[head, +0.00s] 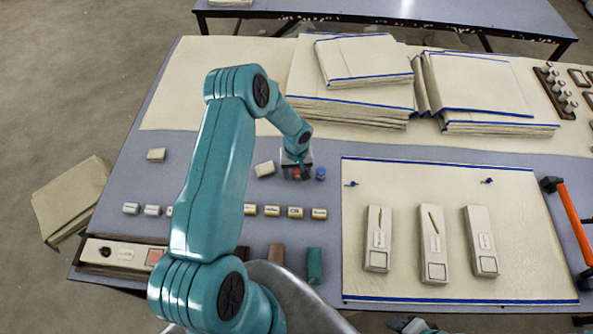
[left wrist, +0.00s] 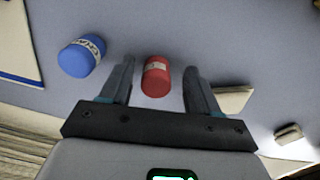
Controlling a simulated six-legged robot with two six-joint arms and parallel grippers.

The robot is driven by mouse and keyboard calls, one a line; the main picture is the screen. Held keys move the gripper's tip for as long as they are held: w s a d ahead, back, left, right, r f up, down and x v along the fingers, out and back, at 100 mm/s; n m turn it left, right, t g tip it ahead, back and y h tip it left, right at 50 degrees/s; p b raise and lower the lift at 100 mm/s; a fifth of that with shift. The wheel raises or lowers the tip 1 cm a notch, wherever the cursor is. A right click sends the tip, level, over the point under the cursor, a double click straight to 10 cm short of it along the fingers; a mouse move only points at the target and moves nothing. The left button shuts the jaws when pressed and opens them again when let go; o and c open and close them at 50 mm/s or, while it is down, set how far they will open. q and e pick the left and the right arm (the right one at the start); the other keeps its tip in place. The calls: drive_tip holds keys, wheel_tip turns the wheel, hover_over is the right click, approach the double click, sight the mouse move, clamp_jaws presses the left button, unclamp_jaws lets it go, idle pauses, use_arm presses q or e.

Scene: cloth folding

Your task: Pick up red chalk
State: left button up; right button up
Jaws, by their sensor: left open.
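The red chalk (left wrist: 156,77) is a short red cylinder with a pale label, lying on the grey-blue table. In the left wrist view it sits between the two open fingers of my left gripper (left wrist: 158,85), with a gap on each side. In the head view the red chalk (head: 296,174) shows just below my left gripper (head: 295,165), which partly covers it. A blue chalk (left wrist: 82,56) with a white label lies beside it, outside the fingers; it also shows in the head view (head: 320,174).
A cream block (head: 265,169) lies just left of the gripper. A row of small labelled pieces (head: 271,211) lies nearer. A cream cloth mat (head: 450,290) with three long blocks is at right. Stacked folded cloths (head: 370,60) stand behind.

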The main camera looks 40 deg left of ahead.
use_arm(q)
drive_tip(key=shift+w+d, duration=0.1)
drive_tip(key=shift+w, duration=0.15)
drive_tip(key=shift+c, duration=0.9)
drive_tip(key=c, duration=0.9)
drive_tip(key=shift+s, duration=0.2)
clamp_jaws()
drive_tip(key=shift+w+r, duration=0.1)
drive_tip(key=shift+w, duration=0.15)
drive_tip(key=shift+r, duration=0.3)
wheel_tip(320, 180, up, 19)
drive_tip(key=b, duration=0.3)
drive_tip(key=shift+s+r, duration=0.15)
use_arm(e)
wheel_tip(320, 180, down, 3)
drive_tip(key=shift+w+f, duration=0.15)
